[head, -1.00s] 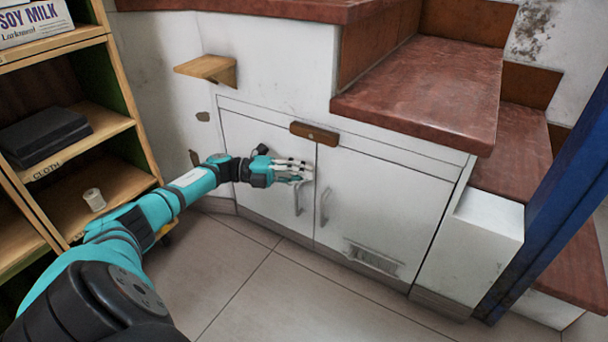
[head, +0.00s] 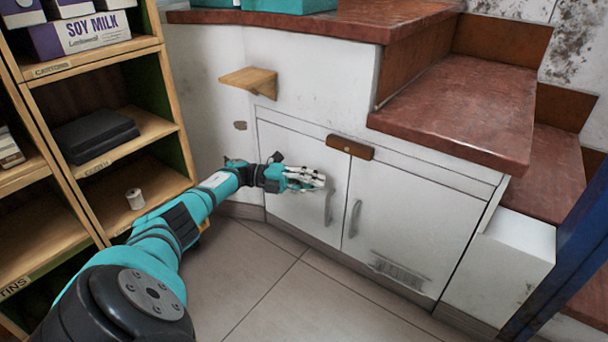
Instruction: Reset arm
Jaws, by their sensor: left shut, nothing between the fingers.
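My left arm reaches in from the lower left toward a white cabinet under the stairs. My left gripper (head: 318,180) is shut and empty, in front of the left cabinet door (head: 298,205). It looks close to that door's upright handle (head: 329,207); whether they touch I cannot tell. The right cabinet door (head: 400,220) has its own handle (head: 354,219) and a vent low down. Both doors look closed. My right gripper is not in view.
A small wooden ledge (head: 248,80) juts from the wall. Red-brown steps (head: 460,110) rise at the right. The tiled floor (head: 290,300) is clear.

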